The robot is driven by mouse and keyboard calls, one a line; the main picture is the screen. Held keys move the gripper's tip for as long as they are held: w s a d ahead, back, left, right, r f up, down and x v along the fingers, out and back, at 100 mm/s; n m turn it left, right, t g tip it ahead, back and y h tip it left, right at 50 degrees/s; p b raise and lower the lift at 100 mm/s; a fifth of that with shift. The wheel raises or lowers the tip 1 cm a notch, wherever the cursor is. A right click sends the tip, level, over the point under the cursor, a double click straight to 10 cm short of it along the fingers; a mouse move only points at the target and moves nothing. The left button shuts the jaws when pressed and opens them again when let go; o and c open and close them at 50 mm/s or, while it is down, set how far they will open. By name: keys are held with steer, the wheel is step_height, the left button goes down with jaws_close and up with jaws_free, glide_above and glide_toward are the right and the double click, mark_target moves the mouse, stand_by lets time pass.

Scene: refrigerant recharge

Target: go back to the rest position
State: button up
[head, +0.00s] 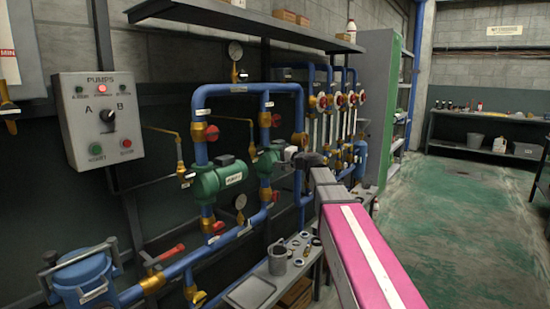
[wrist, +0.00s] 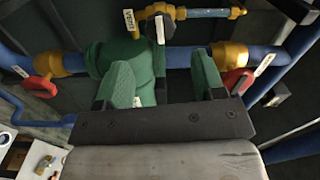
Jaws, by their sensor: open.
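My arm reaches in from the lower right of the head view, and my gripper (head: 302,160) is at its far end, in front of the blue pipework. In the wrist view my gripper (wrist: 163,78) is open, its two green-padded fingers apart with nothing held between them. A green pump body (wrist: 128,55) lies behind the fingers, with a dark round knob (wrist: 158,20) tagged VENT above it. Whether the fingers touch the pump cannot be told. The head view shows two green pumps (head: 222,177) on blue pipes.
A grey pump control box (head: 100,120) hangs at the left. A blue strainer (head: 82,275) sits lower left. A low bench (head: 255,288) holding a grey cup (head: 277,258) stands below the pipes. Red-handled valves (head: 320,102) line the wall. The green floor (head: 465,205) at right is clear.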

steer(key=s+d+f+n+g+h, duration=0.1)
steer(key=s+f+g+h, duration=0.15)
steer(key=f, duration=0.55)
steer(key=s+d+f+n+g+h, duration=0.1)
steer(key=s+f, duration=0.2)
steer(key=f, duration=0.4)
steer(key=s+d+f+n+g+h, duration=0.1)
steer(key=s+d+f+g+h, duration=0.1)
steer(key=s+d+f, duration=0.3)
steer(key=s+d+f+n+g+h, duration=0.1)
steer(key=s+d+f+g+h, duration=0.2)
steer(key=s+f, duration=0.8)
steer(key=s+d+f+n+g+h, duration=0.2)
steer(key=s+d+f+h, duration=0.3)
steer(key=f, duration=0.6)
steer(key=s+d, duration=0.2)
steer(key=s, duration=0.1)
steer(key=shift+d+f+h, duration=0.35)
steer(key=shift+g, duration=0.25)
